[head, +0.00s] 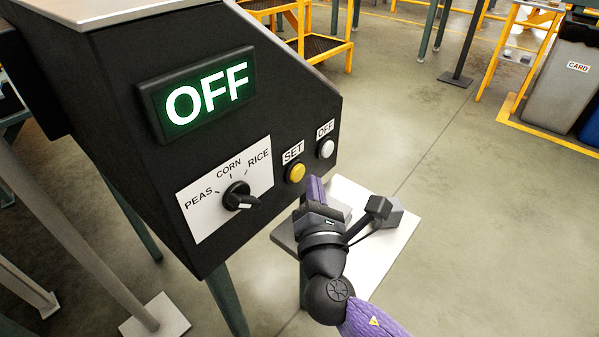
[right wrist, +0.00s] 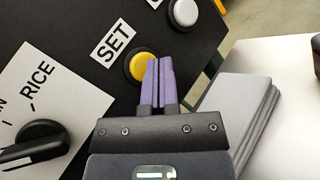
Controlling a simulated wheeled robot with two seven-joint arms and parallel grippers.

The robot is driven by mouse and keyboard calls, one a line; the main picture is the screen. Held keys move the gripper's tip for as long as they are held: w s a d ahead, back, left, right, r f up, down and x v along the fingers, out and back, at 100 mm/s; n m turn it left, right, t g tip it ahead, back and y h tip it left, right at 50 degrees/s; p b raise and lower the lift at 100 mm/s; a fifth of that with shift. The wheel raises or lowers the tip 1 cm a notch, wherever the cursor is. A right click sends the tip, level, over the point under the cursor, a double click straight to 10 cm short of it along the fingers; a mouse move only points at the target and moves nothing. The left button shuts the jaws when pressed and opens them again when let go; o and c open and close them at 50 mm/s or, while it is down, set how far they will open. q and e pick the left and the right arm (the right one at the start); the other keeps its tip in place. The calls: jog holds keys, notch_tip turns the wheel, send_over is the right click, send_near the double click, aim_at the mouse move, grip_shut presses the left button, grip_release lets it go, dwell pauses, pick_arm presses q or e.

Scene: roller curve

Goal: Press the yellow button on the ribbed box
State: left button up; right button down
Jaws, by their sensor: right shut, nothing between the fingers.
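The yellow button (head: 295,173) sits under a SET label on the sloped face of a black control box (head: 110,90). It also shows in the right wrist view (right wrist: 136,68), partly covered by my fingers. My right gripper (head: 315,188) is shut and empty, its purple fingertips just right of and below the button in the head view. In the right wrist view its fingertips (right wrist: 159,64) overlap the button's right side. I cannot tell whether they touch it. The box's display (head: 207,94) reads OFF in lit green-white letters. My left gripper is not in view.
A white OFF button (head: 326,149) is up and right of the yellow one. A black selector knob (head: 238,197) sits on a PEAS, CORN, RICE plate. A white table (head: 385,245) with grey blocks stands beside the box. Open floor lies to the right.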

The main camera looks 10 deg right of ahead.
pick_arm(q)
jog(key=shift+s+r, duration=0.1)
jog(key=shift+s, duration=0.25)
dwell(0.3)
pick_arm(e)
jog(key=shift+w+a, duration=0.25)
jog(key=shift+w, duration=0.1)
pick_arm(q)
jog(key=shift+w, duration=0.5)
